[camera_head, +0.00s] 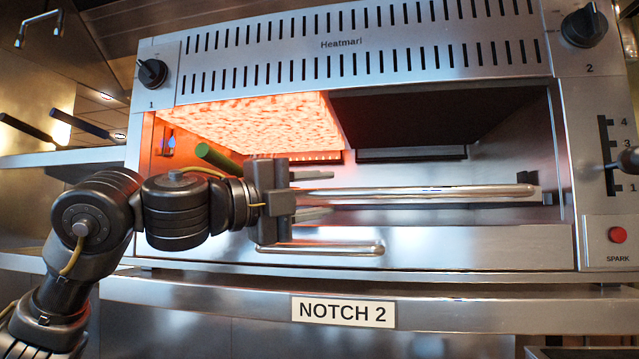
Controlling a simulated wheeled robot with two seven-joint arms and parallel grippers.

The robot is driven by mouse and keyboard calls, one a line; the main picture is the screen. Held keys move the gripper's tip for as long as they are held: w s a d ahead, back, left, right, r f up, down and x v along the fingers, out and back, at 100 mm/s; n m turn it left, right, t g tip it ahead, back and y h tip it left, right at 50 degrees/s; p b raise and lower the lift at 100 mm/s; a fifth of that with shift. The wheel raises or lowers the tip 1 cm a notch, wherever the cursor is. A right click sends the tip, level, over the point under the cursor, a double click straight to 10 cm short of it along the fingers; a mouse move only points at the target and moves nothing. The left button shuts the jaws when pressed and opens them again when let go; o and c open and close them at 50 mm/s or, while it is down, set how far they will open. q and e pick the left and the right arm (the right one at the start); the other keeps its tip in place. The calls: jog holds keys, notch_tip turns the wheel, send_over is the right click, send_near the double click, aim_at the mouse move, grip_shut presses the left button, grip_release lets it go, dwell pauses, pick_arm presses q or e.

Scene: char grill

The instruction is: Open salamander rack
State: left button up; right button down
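The salamander grill (440,240) fills the middle of the head view, its front open. A long shiny horizontal bar (430,194) runs across the opening, apparently the rack's front rail. My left gripper (318,195) is in front of the opening's left part. Its fingers lie above and below the bar's left end with visible gaps, so it looks open; I cannot tell whether it touches the bar. A shorter shiny bar (330,248) lies just below the gripper; its attachment is hidden. The rack's inner part is mostly hidden. My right gripper is not in view.
A glowing burner (265,122) lights the upper left of the opening; the right half is dark. A notched slot (607,155) with a lever knob (628,160) and a red spark button (617,235) are at right. A "NOTCH 2" sign (343,312) is below.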

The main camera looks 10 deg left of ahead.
pick_arm(q)
jog(key=shift+w+d, duration=0.15)
jog(key=shift+w, duration=0.05)
grip_shut()
jog(key=shift+s+d, duration=0.1)
jog(key=shift+s, duration=0.05)
